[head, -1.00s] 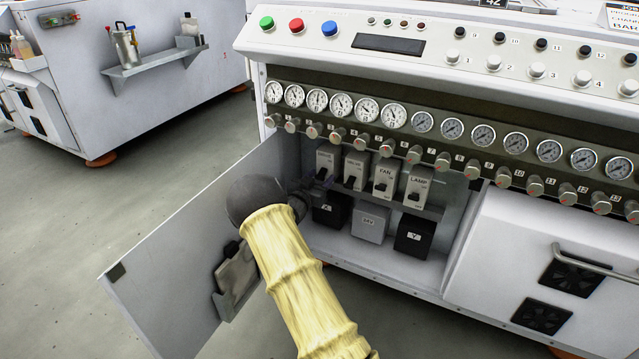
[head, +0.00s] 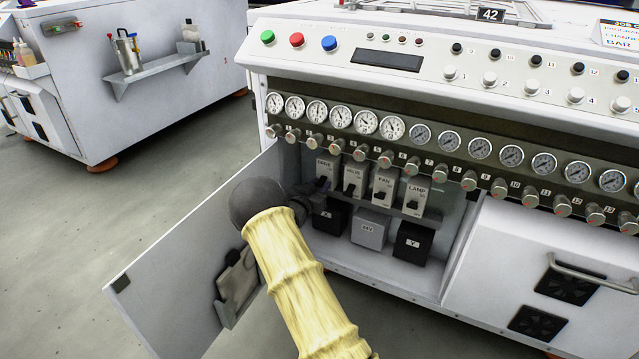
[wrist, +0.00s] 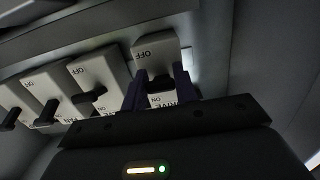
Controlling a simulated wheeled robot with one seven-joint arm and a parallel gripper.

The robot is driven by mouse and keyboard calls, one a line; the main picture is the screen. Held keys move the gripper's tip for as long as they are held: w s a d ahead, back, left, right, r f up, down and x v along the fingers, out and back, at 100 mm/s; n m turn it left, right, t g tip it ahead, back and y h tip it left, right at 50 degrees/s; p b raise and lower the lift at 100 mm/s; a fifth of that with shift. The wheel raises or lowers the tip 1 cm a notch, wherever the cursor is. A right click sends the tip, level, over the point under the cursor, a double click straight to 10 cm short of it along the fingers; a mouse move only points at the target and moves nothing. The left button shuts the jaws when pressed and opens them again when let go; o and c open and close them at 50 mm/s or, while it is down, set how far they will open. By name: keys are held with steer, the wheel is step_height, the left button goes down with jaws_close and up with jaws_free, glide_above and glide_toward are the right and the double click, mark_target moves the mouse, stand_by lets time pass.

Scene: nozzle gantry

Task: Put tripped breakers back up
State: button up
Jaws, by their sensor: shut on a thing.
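A row of white breakers with black levers sits in the open cabinet bay. The DRIVE breaker (head: 326,166) is at the left, then a second one (head: 355,173) with a hard-to-read label, the FAN breaker (head: 384,181) and the LAMP breaker (head: 420,193). The FAN and LAMP levers sit low on their faces in the head view. In the wrist view, my gripper (wrist: 161,82) is shut on the DRIVE lever (wrist: 160,97), one purple finger on each side. The DRIVE lever's exact position is partly hidden by the fingers. My arm covers part of the bay's left side.
The cabinet door (head: 190,265) stands open at the left, close beside my arm, with a holder on its inside. Black and grey boxes (head: 369,229) stand below the breakers. A row of gauges and knobs (head: 366,124) overhangs the bay. A closed panel lies to the right.

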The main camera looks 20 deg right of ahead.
steer(key=shift+s+r+g+y+p, duration=0.1)
steer(key=shift+r+g+y+p, duration=0.5)
steer(key=shift+p, duration=1.95)
steer(key=r+g+y+p, duration=0.1)
steer(key=y+p, duration=0.1)
steer(key=p, duration=0.6)
steer(key=shift+a, duration=0.1)
steer(key=g+y+p, duration=0.1)
steer(key=p, duration=0.3)
steer(key=shift+f+g+y+p, duration=0.1)
steer(key=shift+g+y+p, duration=0.3)
steer(key=shift+p, duration=0.6)
steer(key=o, duration=1)
